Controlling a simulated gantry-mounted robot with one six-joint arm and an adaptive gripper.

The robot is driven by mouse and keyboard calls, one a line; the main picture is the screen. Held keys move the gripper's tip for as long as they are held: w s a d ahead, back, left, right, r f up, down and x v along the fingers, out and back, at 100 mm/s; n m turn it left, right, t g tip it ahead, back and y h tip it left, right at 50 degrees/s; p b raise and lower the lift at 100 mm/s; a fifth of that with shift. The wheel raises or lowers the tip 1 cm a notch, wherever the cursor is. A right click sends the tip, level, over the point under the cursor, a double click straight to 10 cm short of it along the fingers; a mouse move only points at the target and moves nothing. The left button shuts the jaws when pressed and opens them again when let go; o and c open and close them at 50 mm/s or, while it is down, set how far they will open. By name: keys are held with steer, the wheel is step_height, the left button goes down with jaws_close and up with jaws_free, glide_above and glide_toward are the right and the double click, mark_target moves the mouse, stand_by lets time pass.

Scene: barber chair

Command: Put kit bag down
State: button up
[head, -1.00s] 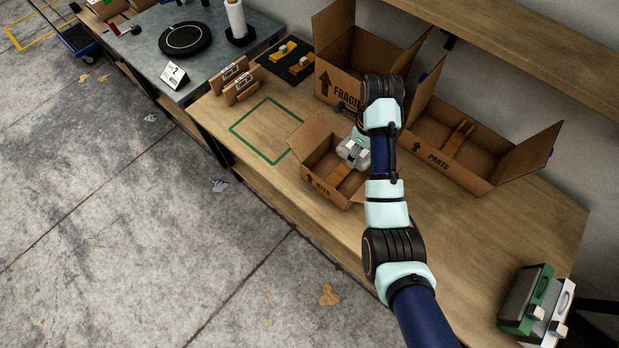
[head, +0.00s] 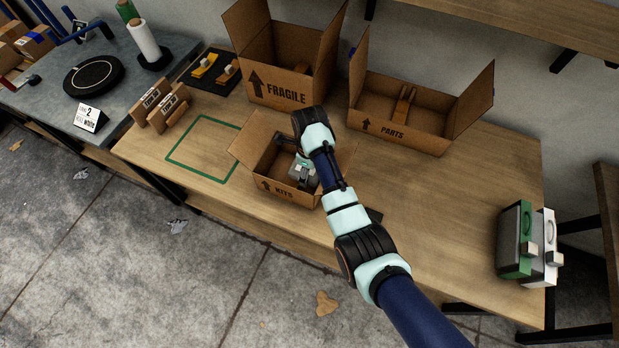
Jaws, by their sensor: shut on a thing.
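My gripper (head: 303,174) points down into the open cardboard box marked KITS (head: 278,187), between its walls. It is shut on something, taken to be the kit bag. The bag itself is hidden by the gripper, my wrist and the box walls, so I cannot tell whether it touches the box floor. The KITS box stands on the wooden bench (head: 430,215) near its front edge, with its left flap folded outward.
A tall FRAGILE box (head: 283,88) and a wide PARTS box (head: 390,131) stand behind. A green outlined square (head: 203,149) on the left is empty. Brown labelled blocks (head: 160,106) stand beyond it. Green and white cases (head: 527,243) stand at the right end.

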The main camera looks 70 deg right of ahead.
mark_target(310, 177)
step_height(310, 177, down, 4)
steer(key=shift+f+b, duration=0.1)
steer(key=shift+b, duration=0.6)
steer(key=shift+f, duration=0.1)
steer(key=o, duration=1.4)
step_height(310, 177, up, 12)
steer(key=p, duration=0.4)
steer(key=shift+r+p, duration=0.2)
steer(key=shift+p, duration=0.1)
